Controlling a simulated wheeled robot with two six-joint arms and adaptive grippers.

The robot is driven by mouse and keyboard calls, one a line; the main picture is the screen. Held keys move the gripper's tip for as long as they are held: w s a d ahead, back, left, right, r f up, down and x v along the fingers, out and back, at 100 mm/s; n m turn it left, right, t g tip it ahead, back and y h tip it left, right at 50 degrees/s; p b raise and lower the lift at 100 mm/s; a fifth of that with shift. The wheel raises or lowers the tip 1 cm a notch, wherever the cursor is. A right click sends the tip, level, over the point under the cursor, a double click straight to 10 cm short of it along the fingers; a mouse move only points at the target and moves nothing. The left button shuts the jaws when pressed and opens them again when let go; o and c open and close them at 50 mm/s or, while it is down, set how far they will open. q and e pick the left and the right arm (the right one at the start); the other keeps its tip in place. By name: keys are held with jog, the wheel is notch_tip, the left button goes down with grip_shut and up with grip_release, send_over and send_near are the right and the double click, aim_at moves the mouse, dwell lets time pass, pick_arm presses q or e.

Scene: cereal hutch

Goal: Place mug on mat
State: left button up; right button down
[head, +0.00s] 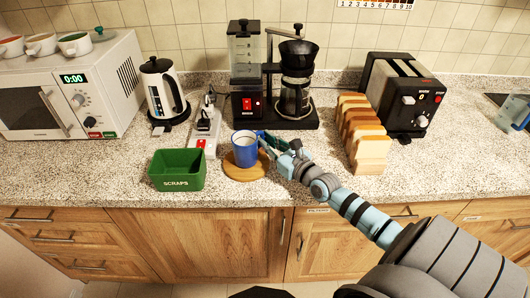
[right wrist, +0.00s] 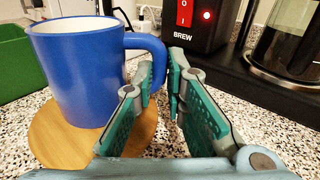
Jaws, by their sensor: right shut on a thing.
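The blue mug (head: 245,149) with a white inside is upright over the round wooden mat (head: 240,174), in the middle of the counter. It also shows at the left of the right wrist view (right wrist: 85,75), with the mat (right wrist: 135,145) under it. I cannot tell whether its base touches the mat or hovers just above it. My right gripper (head: 268,142) comes from the right and is shut on the mug's handle (right wrist: 150,45). The fingertips hide part of the handle. My left gripper is not in view.
A green scraps bin (head: 177,170) stands close left of the mat. A power strip (head: 205,130) and a coffee maker (head: 264,105) are behind. A bread rack (head: 366,140) and toaster (head: 402,95) are at right. The counter's front strip right of the mat is free beneath my arm.

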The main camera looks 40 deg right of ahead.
jog(key=shift+f+p, duration=0.1)
jog(key=shift+p, duration=0.2)
jog(key=c, duration=2)
grip_release()
jog(key=shift+f, duration=0.1)
jog(key=o, duration=0.4)
jog(key=shift+c, duration=0.2)
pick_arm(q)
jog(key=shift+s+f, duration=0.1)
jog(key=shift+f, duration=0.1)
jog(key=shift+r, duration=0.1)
